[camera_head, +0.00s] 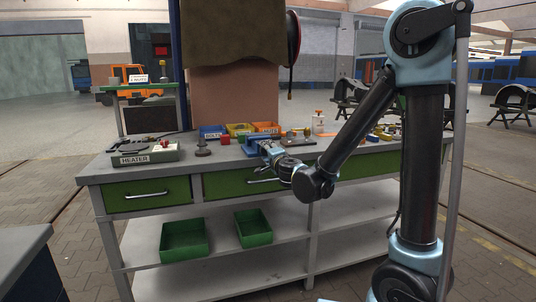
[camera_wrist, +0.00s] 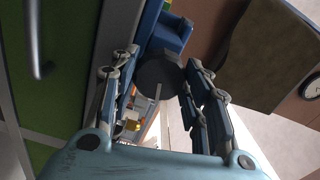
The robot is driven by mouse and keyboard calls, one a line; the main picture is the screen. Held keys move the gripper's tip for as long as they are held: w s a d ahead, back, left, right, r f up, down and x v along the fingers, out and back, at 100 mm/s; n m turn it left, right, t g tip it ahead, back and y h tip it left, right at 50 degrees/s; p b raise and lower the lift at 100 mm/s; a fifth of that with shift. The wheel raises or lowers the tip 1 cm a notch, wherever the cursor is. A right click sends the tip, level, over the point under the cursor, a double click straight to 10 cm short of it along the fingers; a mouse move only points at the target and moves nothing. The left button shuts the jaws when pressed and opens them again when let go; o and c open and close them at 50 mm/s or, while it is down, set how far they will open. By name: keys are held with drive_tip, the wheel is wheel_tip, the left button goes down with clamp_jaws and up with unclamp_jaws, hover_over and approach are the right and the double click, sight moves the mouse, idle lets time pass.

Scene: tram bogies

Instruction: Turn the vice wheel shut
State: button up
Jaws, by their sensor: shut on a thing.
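The blue vice (camera_head: 259,146) is mounted at the front edge of the workbench in the head view. It also shows at the top of the wrist view (camera_wrist: 172,34). The vice wheel (camera_wrist: 158,76) is a dark grey round disc in front of the vice body, in the wrist view. My gripper (camera_head: 276,158) reaches the vice from the front. In the wrist view its two fingers lie on the left and right of the wheel, shut on it. In the head view the gripper hides most of the wheel. How far the vice jaws are apart cannot be told.
The workbench (camera_head: 112,173) has green drawers with handles below its top. A heater box (camera_head: 146,154) stands at its left. Blue, yellow and orange bins (camera_head: 240,129) stand behind the vice. Two green trays (camera_head: 184,240) sit on the lower shelf.

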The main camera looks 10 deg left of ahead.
drive_tip(key=shift+d, duration=0.1)
idle(0.3)
drive_tip(key=o, duration=1.1)
drive_tip(key=shift+f, duration=0.1)
drive_tip(key=v, duration=1.2)
drive_tip(key=shift+f, duration=0.1)
drive_tip(key=shift+w, duration=0.1)
